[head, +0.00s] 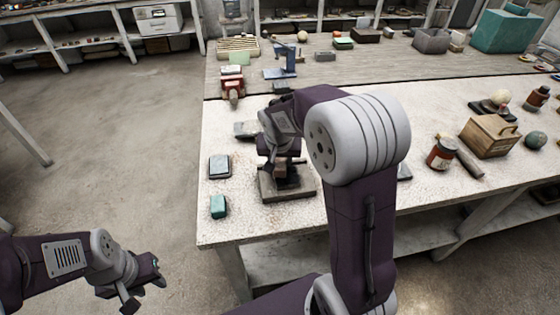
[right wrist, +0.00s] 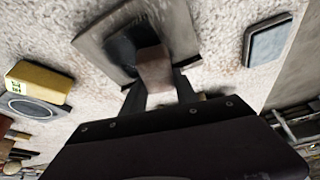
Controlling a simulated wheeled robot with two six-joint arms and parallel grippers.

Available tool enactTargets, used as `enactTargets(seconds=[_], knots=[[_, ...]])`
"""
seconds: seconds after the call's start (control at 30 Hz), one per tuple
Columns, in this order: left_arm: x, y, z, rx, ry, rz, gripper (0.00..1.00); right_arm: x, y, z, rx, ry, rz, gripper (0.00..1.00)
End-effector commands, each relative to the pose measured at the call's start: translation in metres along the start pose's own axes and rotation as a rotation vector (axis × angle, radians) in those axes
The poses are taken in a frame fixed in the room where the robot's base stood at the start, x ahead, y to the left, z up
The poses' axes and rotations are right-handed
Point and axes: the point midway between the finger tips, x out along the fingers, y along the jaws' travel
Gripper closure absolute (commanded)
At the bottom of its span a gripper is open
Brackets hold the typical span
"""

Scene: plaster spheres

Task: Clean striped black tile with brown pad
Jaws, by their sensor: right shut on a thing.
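The brown pad (right wrist: 155,72) is between the fingers of my right gripper (head: 284,172) and lies over a square grey slab (head: 303,190) with a dark patch in its middle. This slab appears to be the tile; no stripes can be made out. In the right wrist view, the slab (right wrist: 93,42) shows a pale grey border around the dark area, and the pad covers part of it. The pad seems to be at the dark surface, but contact cannot be told. My left gripper (head: 147,285) is off the table at the lower left, empty, with fingers apart.
A dark-rimmed grey tile (head: 220,166) and a teal block (head: 219,206) lie left of the slab. A wooden box (head: 489,136) and a brown jar (head: 441,153) stand to the right. A yellow block (right wrist: 40,82) lies on the slab's other side. A blue stand (head: 284,60) is behind.

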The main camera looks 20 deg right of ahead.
Motion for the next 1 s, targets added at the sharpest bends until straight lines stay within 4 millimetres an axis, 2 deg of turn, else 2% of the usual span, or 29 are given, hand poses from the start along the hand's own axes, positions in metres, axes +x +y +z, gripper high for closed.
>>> enactTargets(seconds=[0.13, 0.27, 1.0], knots=[[-0.006, 0.000, -0.001, 0.000, 0.000, 0.000, 0.64, 0.004, 0.001, -0.010, 0.001, -0.001, 0.001, 1.00], [-0.004, 0.000, -0.001, 0.000, 0.000, 0.000, 0.64, 0.006, 0.000, -0.010, 0.000, 0.000, 0.000, 1.00], [0.011, 0.000, 0.001, 0.000, 0.000, 0.000, 0.64, -0.009, 0.000, 0.024, -0.001, -0.002, 0.001, 1.00]])
